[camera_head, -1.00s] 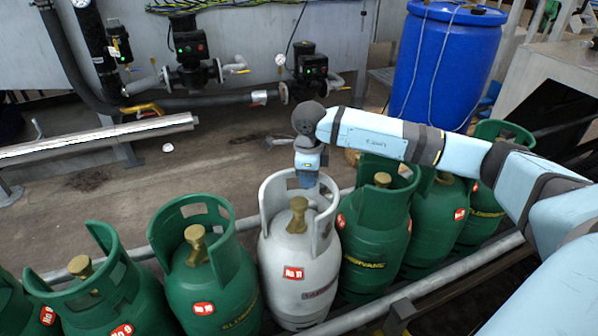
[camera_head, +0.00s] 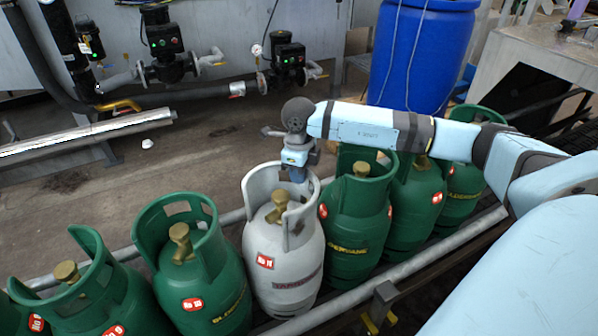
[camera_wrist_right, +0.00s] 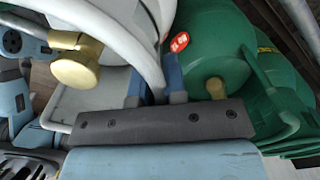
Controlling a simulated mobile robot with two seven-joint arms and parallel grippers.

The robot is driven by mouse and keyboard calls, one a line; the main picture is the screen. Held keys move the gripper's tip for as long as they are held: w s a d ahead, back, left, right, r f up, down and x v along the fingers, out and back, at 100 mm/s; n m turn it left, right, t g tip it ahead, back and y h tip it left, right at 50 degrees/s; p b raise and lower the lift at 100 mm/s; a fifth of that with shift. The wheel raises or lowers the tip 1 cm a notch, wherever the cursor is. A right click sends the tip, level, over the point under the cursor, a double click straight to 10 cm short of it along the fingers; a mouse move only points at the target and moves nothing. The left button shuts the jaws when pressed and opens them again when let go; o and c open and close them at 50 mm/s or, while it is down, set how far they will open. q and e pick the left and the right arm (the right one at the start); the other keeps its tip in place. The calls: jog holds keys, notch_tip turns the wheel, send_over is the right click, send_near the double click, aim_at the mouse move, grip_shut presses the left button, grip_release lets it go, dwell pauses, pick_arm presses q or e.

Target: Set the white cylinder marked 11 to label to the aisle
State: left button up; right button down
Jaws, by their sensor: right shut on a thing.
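The white cylinder (camera_head: 280,265) stands upright in the row of cylinders in the head view, with a red label that reads No 11. Its collar ring and brass valve (camera_wrist_right: 75,65) fill the upper left of the right wrist view. My right gripper (camera_head: 297,172) is at the far right side of the collar, pointing down. Its blue fingers (camera_wrist_right: 155,85) are shut on the collar rim. The fingertips are partly hidden by the collar. My left gripper is not in view.
Green cylinders stand close on both sides, one at left (camera_head: 195,275) and one at right (camera_head: 355,225). A rail (camera_head: 350,312) runs along the near side. A blue barrel (camera_head: 415,55) and pipework (camera_head: 170,95) stand behind. Open floor (camera_head: 190,150) lies beyond the row.

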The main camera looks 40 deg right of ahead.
jog(key=shift+s+a+f, duration=0.1)
jog(key=shift+a, duration=0.1)
jog(key=c, duration=1.2)
grip_release()
pick_arm(q)
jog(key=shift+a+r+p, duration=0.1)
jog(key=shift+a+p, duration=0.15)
jog(key=shift+p, duration=0.95)
pick_arm(e)
notch_tip(320, 180, up, 14)
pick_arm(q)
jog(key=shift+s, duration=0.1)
